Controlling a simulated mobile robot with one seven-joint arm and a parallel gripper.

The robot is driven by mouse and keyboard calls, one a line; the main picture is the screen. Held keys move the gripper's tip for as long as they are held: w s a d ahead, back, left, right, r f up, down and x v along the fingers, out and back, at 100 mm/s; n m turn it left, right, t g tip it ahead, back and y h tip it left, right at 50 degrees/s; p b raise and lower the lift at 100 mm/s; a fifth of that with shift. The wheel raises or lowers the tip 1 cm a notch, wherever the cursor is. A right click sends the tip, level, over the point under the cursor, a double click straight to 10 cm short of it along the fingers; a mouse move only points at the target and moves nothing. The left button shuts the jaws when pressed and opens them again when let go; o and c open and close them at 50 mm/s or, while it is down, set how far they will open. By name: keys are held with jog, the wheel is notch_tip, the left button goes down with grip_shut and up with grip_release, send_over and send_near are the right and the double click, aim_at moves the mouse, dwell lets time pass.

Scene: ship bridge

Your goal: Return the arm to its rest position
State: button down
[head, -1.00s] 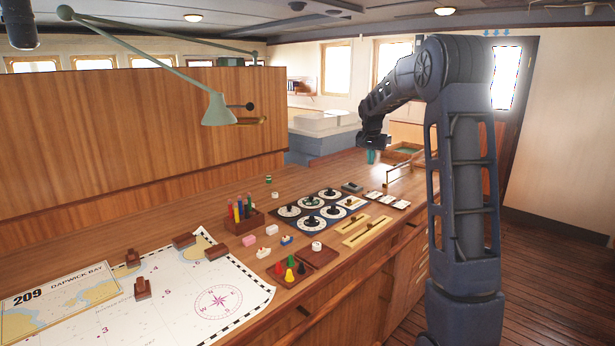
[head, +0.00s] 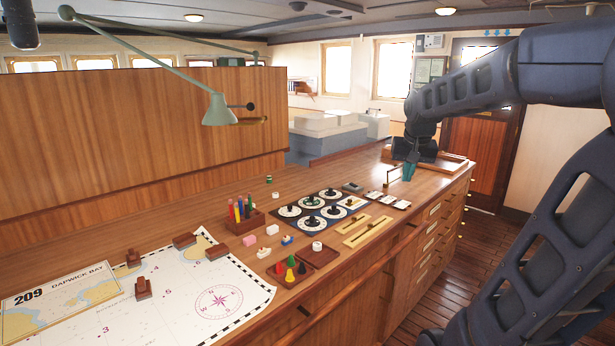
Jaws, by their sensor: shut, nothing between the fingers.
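My gripper (head: 408,172) is at the end of my arm, which reaches in from the right side of the head view. I cannot tell the exact height of the fingertips above the counter.
Nearer are a pencil box (head: 245,224) and a chart (head: 160,310) with wooden blocks. A green lamp (head: 219,110) overhangs the counter's left.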

jog(key=s+f+n, duration=0.1)
jog(key=s+f, duration=0.2)
jog(key=s, duration=0.5)
jog(key=s+f, duration=0.3)
jog(key=s, duration=0.5)
jog(key=shift+f+n, duration=0.15)
jog(key=shift+n, duration=0.25)
jog(key=shift+a, duration=0.1)
dwell(1.2)
